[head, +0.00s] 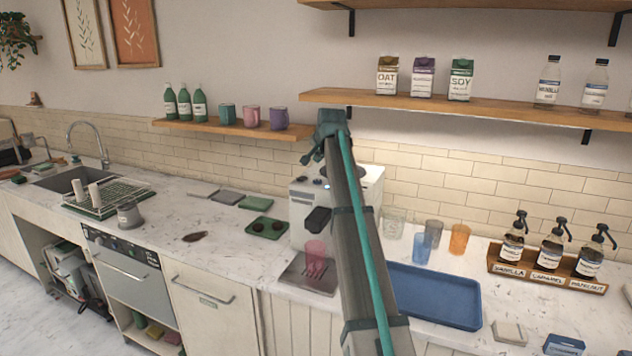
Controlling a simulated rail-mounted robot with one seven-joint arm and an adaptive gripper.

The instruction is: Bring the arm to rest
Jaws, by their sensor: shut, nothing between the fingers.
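My arm rises from the bottom of the head view, right of the middle, and reaches up in front of the white coffee machine (300,197). My gripper (306,158) is at its top end, small and dark, in front of the tiled wall just below the wall shelf. It is shut and empty, touching nothing that I can see. The arm hides part of the coffee machine and the counter behind it.
A pink cup (315,254) stands on the machine's drip tray (308,281). A blue tray (437,297), clear, blue and orange cups (459,239) and a syrup rack (547,270) are to the right. Mugs (251,117) stand on the left shelf (222,130), cartons (423,77) on the right shelf (480,107).

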